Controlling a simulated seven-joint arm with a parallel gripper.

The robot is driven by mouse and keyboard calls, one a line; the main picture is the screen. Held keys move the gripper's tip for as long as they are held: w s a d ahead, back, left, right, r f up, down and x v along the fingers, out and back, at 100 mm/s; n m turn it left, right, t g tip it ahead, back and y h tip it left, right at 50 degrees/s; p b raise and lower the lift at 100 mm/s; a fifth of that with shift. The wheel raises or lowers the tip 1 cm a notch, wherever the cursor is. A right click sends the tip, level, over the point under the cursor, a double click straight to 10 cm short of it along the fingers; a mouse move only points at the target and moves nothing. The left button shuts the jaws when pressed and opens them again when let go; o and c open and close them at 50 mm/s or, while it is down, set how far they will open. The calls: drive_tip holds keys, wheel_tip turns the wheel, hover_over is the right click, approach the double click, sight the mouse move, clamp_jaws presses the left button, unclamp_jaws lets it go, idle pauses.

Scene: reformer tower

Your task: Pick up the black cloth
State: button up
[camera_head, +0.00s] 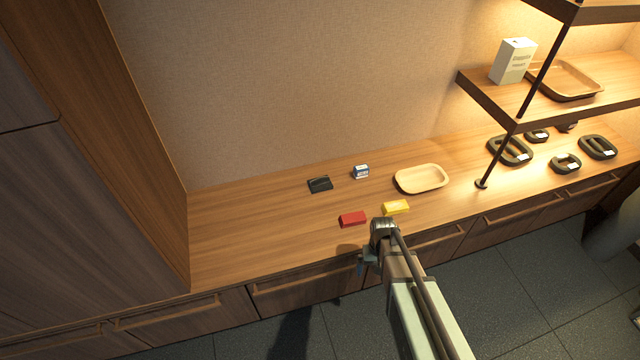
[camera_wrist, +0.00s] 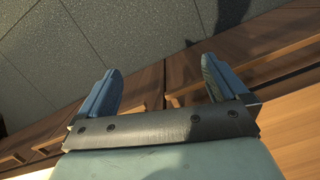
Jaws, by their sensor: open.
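The black cloth (camera_head: 320,184) looks like a small, flat, dark folded piece. It lies on the wooden counter (camera_head: 240,225), left of a small blue and white box. My gripper (camera_head: 364,262) is at the counter's front edge, to the right of the cloth and nearer the front, apart from it. In the wrist view my gripper (camera_wrist: 160,88) has its two blue fingers spread wide with nothing between them. The cloth does not show in the wrist view, which looks onto the drawer fronts and floor.
A red block (camera_head: 352,219) and a yellow block (camera_head: 396,207) lie near my gripper. The blue and white box (camera_head: 361,172) and a tan tray (camera_head: 421,179) sit farther back. A shelf post (camera_head: 496,155) and several dark dishes stand right. The counter's left part is clear.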

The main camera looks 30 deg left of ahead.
drive_tip(key=shift+n+t+y, duration=0.4)
drive_tip(key=shift+n+t, duration=0.1)
drive_tip(key=shift+t, duration=0.2)
drive_tip(key=w+a+r, duration=0.1)
drive_tip(key=w+a, duration=0.2)
drive_tip(key=a, duration=0.1)
drive_tip(key=w+a+r, duration=0.2)
drive_tip(key=w+a, duration=0.1)
drive_tip(key=a, duration=0.2)
drive_tip(key=w+a+r, duration=0.2)
drive_tip(key=w+a, duration=0.1)
drive_tip(key=a, duration=0.1)
drive_tip(key=shift+a, duration=0.35)
drive_tip(key=w+a+r+m, duration=0.1)
drive_tip(key=w+a+r, duration=0.25)
drive_tip(key=a, duration=0.25)
drive_tip(key=w+a+r, duration=0.3)
drive_tip(key=w+a, duration=0.1)
drive_tip(key=a, duration=0.2)
wheel_tip(320, 180, up, 3)
drive_tip(key=m, duration=1.5)
hover_over(319, 179)
drive_tip(key=f, duration=0.7)
drive_tip(key=shift+w+f, duration=0.2)
drive_tip(key=shift+f, duration=0.15)
drive_tip(key=shift+s+f, duration=0.2)
drive_tip(key=shift+f, duration=2.65)
drive_tip(key=c, duration=1)
drive_tip(key=shift+o, duration=0.2)
drive_tip(key=shift+r, duration=0.2)
